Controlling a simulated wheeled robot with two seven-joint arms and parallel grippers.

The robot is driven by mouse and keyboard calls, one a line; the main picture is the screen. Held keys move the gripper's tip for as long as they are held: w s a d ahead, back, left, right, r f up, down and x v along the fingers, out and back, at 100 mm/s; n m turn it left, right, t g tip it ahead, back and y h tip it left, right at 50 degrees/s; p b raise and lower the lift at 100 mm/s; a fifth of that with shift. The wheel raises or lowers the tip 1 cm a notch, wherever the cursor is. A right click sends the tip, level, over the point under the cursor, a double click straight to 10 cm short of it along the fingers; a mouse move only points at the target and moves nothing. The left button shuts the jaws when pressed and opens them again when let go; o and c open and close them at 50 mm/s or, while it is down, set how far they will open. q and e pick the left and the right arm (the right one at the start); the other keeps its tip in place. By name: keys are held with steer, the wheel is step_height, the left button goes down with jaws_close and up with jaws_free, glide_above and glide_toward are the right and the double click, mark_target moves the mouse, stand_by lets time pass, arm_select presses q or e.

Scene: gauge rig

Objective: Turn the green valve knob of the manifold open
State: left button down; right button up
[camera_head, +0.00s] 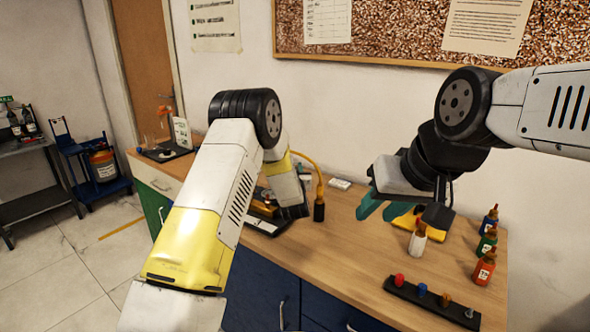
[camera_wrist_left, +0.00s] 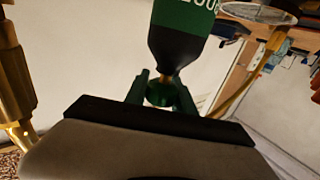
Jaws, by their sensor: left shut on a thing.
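In the left wrist view, a green knob (camera_wrist_left: 159,96) sits between the two green fingers of my left gripper (camera_wrist_left: 160,82), which is shut on it. A thin brass stem joins the knob to a black taper and a green body with white print (camera_wrist_left: 186,22). Brass parts (camera_wrist_left: 14,85) stand at the left of that view. In the head view my left arm hides the left gripper's fingertips, the knob and most of the manifold. My right gripper (camera_head: 378,209) has teal fingers spread apart, empty above the bench.
A white bottle (camera_head: 417,241) and several coloured bottles (camera_head: 484,268) stand at the right. A black rack (camera_head: 431,301) with coloured knobs lies in front. The bench middle (camera_head: 345,250) is clear.

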arm_select(q)
steer(key=shift+a+n+y, duration=0.1)
steer(key=shift+n+y, duration=0.3)
steer(key=shift+y, duration=0.2)
steer(key=c, duration=1.1)
jaws_free()
steer(key=shift+o, duration=0.2)
steer(key=s, duration=0.7)
steer(key=shift+s+d, duration=0.4)
